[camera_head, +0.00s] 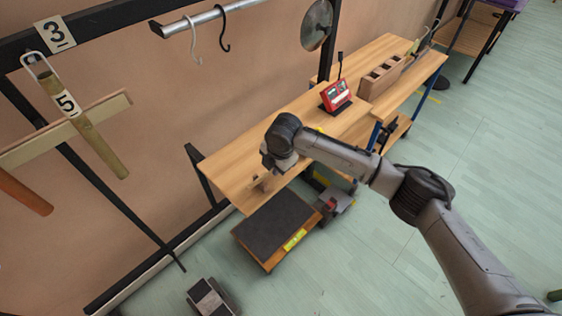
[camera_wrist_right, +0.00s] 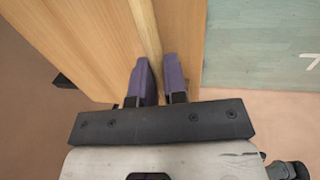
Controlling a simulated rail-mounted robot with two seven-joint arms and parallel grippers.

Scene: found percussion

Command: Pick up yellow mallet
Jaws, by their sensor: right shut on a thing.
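My right gripper (camera_head: 263,181) is at the near left end of the wooden table, low over its top. In the right wrist view its two purple fingers (camera_wrist_right: 160,72) are shut on a pale wooden stick (camera_wrist_right: 146,30), which looks like the mallet's handle. The stick runs away from the fingers along the tabletop; its far end is out of that view. A small bit of yellow (camera_head: 319,129) shows just behind my right arm in the head view, probably the mallet's head; the rest is hidden by the arm. My left gripper is not in view.
The wooden table (camera_head: 228,166) carries a red device (camera_head: 336,96) and a wooden box with compartments (camera_head: 381,77). A dark-topped platform (camera_head: 274,223) stands below the table's near end. A metal rail with hooks (camera_head: 205,17) hangs above.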

